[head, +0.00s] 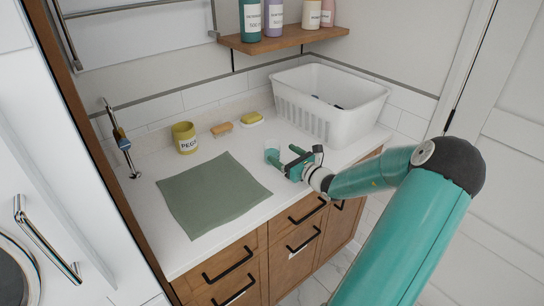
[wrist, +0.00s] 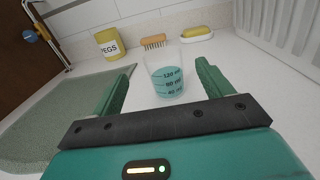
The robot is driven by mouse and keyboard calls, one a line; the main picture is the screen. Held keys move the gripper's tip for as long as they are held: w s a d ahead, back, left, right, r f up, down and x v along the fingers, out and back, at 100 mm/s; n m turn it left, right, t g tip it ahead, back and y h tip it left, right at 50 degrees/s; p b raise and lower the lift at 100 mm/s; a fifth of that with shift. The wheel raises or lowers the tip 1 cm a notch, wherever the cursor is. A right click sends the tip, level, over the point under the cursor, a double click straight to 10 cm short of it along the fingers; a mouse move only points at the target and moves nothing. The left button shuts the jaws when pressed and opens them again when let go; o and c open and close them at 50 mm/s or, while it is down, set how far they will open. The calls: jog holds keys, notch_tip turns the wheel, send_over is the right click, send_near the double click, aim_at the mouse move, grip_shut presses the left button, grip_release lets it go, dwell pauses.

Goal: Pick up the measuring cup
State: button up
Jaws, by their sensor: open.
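The measuring cup (wrist: 165,80) is clear, with dark markings and blue-green liquid or tint in its lower part. In the wrist view it stands upright on the white counter, ahead of my gripper (wrist: 158,82) and between the lines of its two green fingers. The fingers are apart and nothing is held between them. In the head view my gripper (head: 282,158) is low over the counter, and the cup (head: 271,148) shows only as a small pale shape just beyond it, partly hidden by the fingers.
A white basket (head: 330,100) stands close by at the right. A yellow pegs pot (head: 184,138), a wooden brush (head: 222,129) and a yellow sponge on a dish (head: 251,119) are along the back. A green cloth (head: 212,193) lies flat at the left. A shelf (head: 284,39) with bottles hangs above.

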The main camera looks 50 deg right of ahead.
aim_at(278, 149)
jog(key=w, duration=0.4)
jog(key=w+d, duration=0.1)
jog(key=w, duration=0.2)
jog(key=shift+w+f, duration=0.1)
jog(key=shift+f, duration=0.05)
jog(key=c, duration=1.1)
jog(key=shift+r, duration=0.2)
